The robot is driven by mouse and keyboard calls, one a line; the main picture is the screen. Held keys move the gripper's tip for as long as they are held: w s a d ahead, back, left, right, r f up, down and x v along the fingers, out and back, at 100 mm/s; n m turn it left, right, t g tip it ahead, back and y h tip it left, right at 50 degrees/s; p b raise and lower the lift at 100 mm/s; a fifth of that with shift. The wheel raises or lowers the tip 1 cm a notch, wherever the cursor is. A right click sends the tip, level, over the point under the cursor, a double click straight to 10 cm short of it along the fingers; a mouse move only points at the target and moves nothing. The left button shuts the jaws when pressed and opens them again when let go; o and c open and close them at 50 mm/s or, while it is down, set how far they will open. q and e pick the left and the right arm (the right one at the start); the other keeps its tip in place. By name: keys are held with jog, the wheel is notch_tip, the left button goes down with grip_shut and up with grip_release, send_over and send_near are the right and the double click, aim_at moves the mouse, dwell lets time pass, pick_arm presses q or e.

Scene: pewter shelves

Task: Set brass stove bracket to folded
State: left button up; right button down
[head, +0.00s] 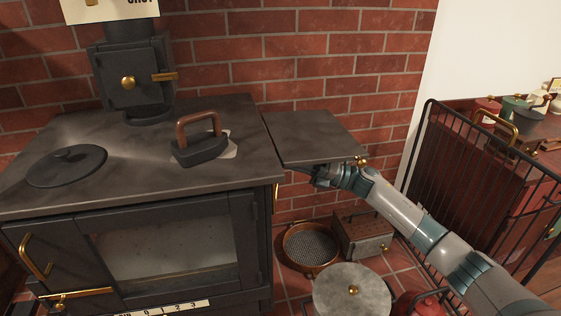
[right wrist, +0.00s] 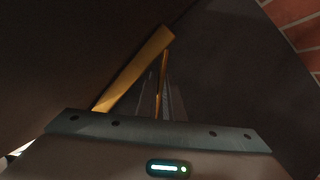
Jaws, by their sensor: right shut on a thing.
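The black cast-iron stove (head: 150,190) has a flat dark side shelf (head: 305,132) standing out level at its right. The brass bracket (right wrist: 137,72) shows in the right wrist view as a slanting bar under the dark shelf, with a thinner brass edge beside it. In the head view the shelf mostly hides the bracket; a short brass piece (head: 275,198) shows on the stove's right side. My right gripper (head: 317,174) is under the shelf's front edge, shut on the bracket, though its fingertips are mostly hidden. My left gripper is not in view.
A flat iron (head: 200,150) sits on the stove top. Below the shelf are a round sieve (head: 312,246), a metal box (head: 362,236) and a lidded pot (head: 352,292). A black rail (head: 475,180) stands at right; a brick wall is behind.

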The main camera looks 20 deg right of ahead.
jog(key=c, duration=2.2)
grip_release()
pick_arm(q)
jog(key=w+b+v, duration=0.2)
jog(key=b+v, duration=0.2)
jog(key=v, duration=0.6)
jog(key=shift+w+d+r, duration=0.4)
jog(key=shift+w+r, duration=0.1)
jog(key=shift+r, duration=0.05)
pick_arm(e)
jog(key=shift+v, duration=8.7)
